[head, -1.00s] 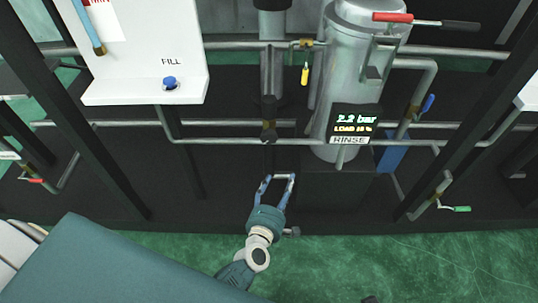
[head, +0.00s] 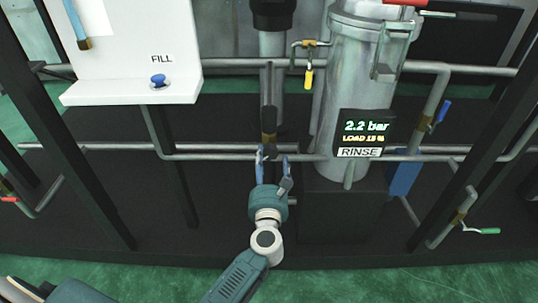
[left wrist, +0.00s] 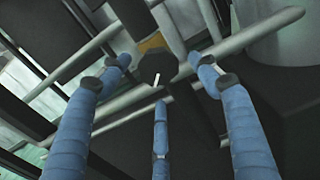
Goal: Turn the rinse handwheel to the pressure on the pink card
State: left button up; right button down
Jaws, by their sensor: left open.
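The rinse display (head: 364,133) on the grey cylinder reads 2.2 bar, with a RINSE label below it. A dark handwheel (left wrist: 158,66) with a white mark shows in the left wrist view, in front of a yellow fitting on the pipe. In the head view it appears as a dark piece (head: 268,122) just beyond my left gripper (head: 273,156). The gripper is open, its blue fingers pointing at the wheel. In the left wrist view the fingertips (left wrist: 160,78) spread around the wheel's outline; I cannot tell whether they touch it. No pink card is visible now.
A horizontal pipe (head: 220,157) crosses behind the fingers. A yellow-handled valve (head: 308,78) hangs up right of the wheel. A white panel with a blue FILL knob (head: 158,81) stands left, and the grey cylinder (head: 360,75) right. Dark frame posts (head: 90,160) flank the area.

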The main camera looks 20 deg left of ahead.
aim_at(269, 156)
pick_arm(q)
jog(key=shift+x, duration=2.25)
jog(key=shift+c, duration=0.5)
jog(key=shift+s+f, duration=0.1)
jog(key=c, duration=1.1)
